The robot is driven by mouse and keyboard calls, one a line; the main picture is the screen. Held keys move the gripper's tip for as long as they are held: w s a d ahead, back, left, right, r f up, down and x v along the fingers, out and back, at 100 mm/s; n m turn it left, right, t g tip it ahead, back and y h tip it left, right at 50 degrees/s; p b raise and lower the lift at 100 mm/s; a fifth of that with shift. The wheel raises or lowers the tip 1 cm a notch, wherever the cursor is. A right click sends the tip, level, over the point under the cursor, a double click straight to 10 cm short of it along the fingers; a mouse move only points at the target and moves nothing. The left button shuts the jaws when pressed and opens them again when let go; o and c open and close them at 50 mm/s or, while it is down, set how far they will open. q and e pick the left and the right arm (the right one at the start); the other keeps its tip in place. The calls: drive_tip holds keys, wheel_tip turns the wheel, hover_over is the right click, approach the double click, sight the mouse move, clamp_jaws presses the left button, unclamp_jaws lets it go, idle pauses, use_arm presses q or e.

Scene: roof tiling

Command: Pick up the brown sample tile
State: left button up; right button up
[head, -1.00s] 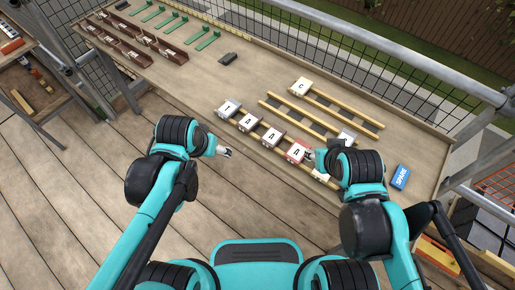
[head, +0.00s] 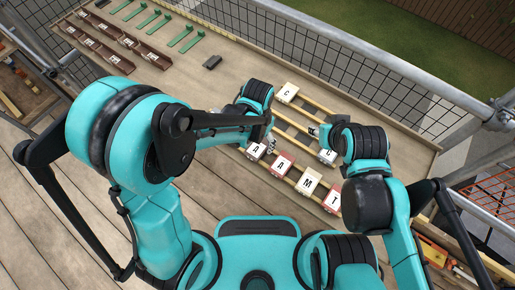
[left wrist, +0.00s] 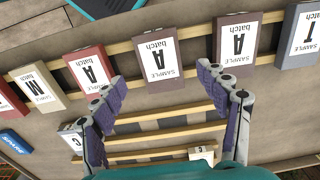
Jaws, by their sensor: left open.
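In the left wrist view two brownish tiles, both marked A, lie side by side on the wooden battens: one brown tile (left wrist: 154,66) and a darker one (left wrist: 236,44). My left gripper (left wrist: 160,77) is open and empty, with its fingers reaching to either side of the first tile's near end. I cannot tell its height above the tile. In the head view the left gripper (head: 270,142) is over the row, beside an A tile (head: 257,150); my arm hides the rest of the row's left end. My right gripper (head: 313,131) hovers near a grey C tile (head: 327,155); its jaws are unclear.
A red A tile (head: 281,164), a cream M tile (head: 308,182) and a T tile (head: 333,200) continue the row. A cream C tile (head: 288,92) lies farther back. Brown channels (head: 123,40), green brackets (head: 153,24) and a dark block (head: 212,62) lie at the back left.

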sight(258, 147)
use_arm(q)
wheel_tip(258, 147, down, 4)
drive_tip(key=shift+r+b, duration=0.1)
drive_tip(key=shift+b, duration=0.6)
drive_tip(key=c, duration=1.4)
drive_tip(key=shift+r, duration=0.15)
